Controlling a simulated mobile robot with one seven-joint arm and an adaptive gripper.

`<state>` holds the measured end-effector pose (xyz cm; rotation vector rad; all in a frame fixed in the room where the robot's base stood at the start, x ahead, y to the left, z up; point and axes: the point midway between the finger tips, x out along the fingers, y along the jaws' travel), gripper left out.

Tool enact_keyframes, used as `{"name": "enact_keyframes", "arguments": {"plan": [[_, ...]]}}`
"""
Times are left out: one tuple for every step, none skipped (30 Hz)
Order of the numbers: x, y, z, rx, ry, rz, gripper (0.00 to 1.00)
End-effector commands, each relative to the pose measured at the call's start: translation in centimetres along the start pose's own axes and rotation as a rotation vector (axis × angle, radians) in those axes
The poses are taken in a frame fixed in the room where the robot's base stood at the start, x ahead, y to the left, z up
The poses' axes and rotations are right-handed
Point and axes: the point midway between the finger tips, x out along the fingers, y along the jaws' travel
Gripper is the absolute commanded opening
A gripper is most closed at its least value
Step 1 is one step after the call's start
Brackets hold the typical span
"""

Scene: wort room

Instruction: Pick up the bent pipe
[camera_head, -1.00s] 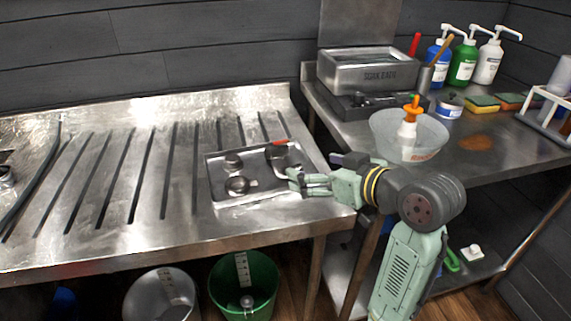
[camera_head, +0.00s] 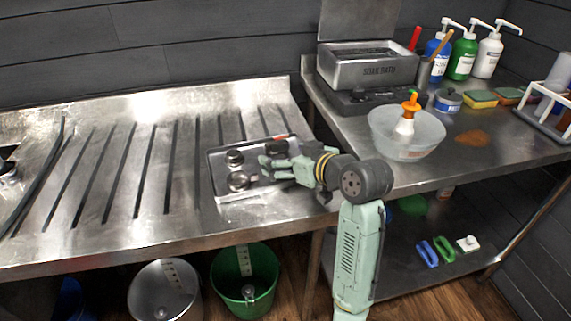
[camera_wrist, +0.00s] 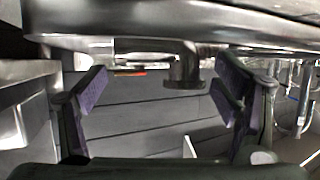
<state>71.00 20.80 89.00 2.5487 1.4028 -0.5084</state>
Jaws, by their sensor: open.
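A shallow metal tray (camera_head: 257,190) on the steel drainboard holds several shiny metal fittings. Two fittings, one at the back (camera_head: 235,158) and one at the front (camera_head: 238,181), stand in its left part; I cannot tell in this view which is the bent pipe. My gripper (camera_head: 266,168) is open and low over the tray, just right of them. In the wrist view, which looks upside down, a metal elbow-shaped piece (camera_wrist: 183,68), likely the bent pipe, shows between and beyond the open fingers (camera_wrist: 158,92). No contact is visible. A red-marked part (camera_head: 282,137) lies partly hidden behind my gripper.
The grooved drainboard (camera_head: 90,215) is clear left of the tray. A soak bath (camera_head: 370,72) and a clear bowl (camera_head: 405,140) with an orange-topped bottle stand on the right counter. A metal bucket (camera_head: 162,290) and a green bucket (camera_head: 245,285) stand below.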

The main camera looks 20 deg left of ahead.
Motion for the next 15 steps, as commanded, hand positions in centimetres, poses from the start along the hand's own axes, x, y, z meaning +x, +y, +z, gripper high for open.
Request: {"name": "enact_keyframes", "arguments": {"plan": [[-0.01, 0.0, 0.02, 0.0, 0.0, 0.0, 0.83], [-0.02, 0.0, 0.02, 0.0, 0.0, 0.0, 0.83], [-0.02, 0.0, 0.01, 0.0, 0.0, 0.0, 0.83], [-0.03, 0.01, 0.01, 0.0, 0.0, 0.0, 0.81], [-0.04, 0.01, 0.0, 0.0, 0.0, 0.0, 0.79], [-0.04, 0.01, 0.0, 0.0, 0.001, 0.0, 0.76], [-0.05, 0.01, 0.0, 0.0, 0.001, 0.0, 0.74], [-0.05, 0.01, 0.0, 0.0, 0.001, 0.0, 0.72], [-0.06, 0.01, -0.01, 0.0, 0.001, 0.0, 0.69], [-0.06, 0.01, -0.01, 0.0, 0.001, 0.0, 0.67], [-0.06, 0.01, -0.01, -0.001, 0.001, 0.0, 0.65], [-0.06, 0.01, -0.01, -0.001, 0.001, 0.0, 0.63], [-0.07, 0.01, -0.01, -0.001, 0.001, 0.0, 0.61], [-0.07, 0.01, -0.01, -0.001, 0.001, 0.0, 0.59], [-0.07, 0.01, -0.02, -0.001, 0.001, 0.0, 0.56]]}}
